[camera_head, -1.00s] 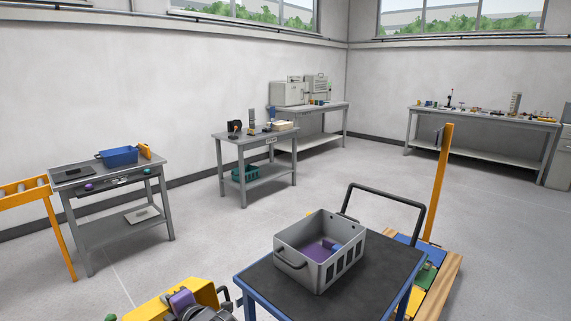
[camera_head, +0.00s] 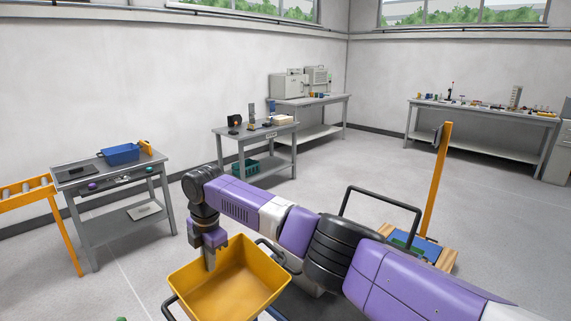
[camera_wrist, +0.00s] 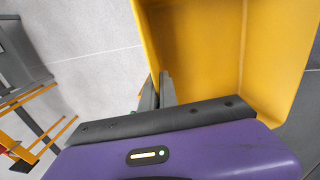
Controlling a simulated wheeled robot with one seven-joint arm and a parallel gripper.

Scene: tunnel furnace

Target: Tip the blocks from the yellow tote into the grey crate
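The yellow tote (camera_head: 262,268) is raised at the bottom centre of the head view, its open top facing the camera. No blocks show in the visible part of its inside. My gripper (camera_head: 211,262) reaches down onto its left wall. In the wrist view, my gripper's fingers (camera_wrist: 158,90) close on either side of the rim of the tote (camera_wrist: 200,50), where the visible inside also looks bare. The grey crate is mostly or wholly hidden behind my arm and the tote; a pale patch below the arm may be part of it.
A cart handle (camera_head: 385,190) rises behind my arm, beside an orange post (camera_head: 439,190) and a wooden pallet (camera_head: 440,258). A grey bench (camera_head: 110,190) with a blue bin (camera_head: 120,153) stands left, near an orange roller conveyor (camera_head: 25,186). Open floor lies between the benches.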

